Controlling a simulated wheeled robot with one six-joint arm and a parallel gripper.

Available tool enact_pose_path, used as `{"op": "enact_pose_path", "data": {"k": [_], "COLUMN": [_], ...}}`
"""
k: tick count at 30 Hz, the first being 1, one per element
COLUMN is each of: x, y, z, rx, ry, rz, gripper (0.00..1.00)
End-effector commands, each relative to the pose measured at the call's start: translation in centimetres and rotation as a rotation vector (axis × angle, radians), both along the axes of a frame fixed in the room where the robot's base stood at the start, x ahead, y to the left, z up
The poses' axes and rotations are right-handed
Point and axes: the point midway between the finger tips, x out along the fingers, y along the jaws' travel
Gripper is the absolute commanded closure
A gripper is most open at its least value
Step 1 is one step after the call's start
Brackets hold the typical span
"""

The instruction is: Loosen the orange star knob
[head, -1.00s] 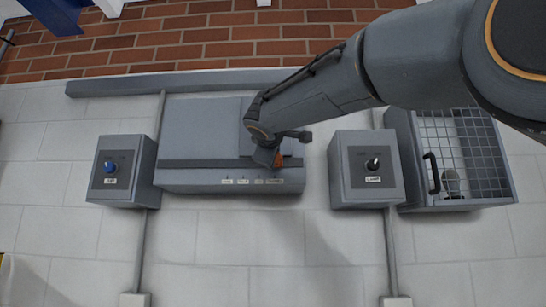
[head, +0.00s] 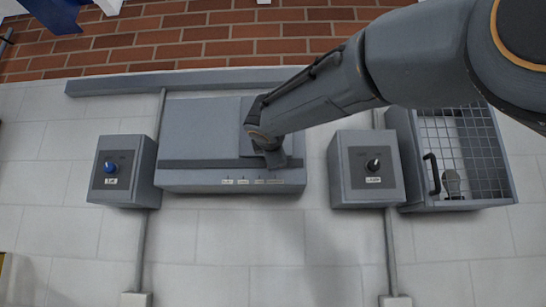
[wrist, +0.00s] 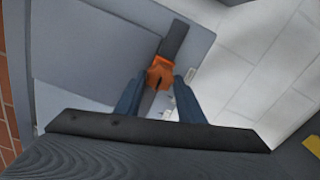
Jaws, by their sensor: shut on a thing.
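The orange star knob (wrist: 159,74) sits on a dark bar of the grey wall panel (head: 200,130), and a dark slot or mark shows on its face. In the wrist view my gripper (wrist: 159,79) has its two dark fingers on either side of the knob, shut on it. In the head view my gripper (head: 275,160) is at the right part of the panel's dark strip and hides the knob. Small white labels (head: 243,181) line the panel's lower edge.
A box with a blue knob (head: 110,167) is left of the panel. The white wall below is clear.

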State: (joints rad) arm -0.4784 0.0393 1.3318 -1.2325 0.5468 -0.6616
Motion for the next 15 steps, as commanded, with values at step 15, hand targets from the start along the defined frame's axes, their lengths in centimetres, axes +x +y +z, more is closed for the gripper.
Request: {"op": "enact_pose_path", "data": {"k": [15], "x": [0.02], "y": [0.0], "z": [-0.11], "rx": [-0.007], "ry": [0.002], "rz": [-0.001], "gripper": [0.5]}}
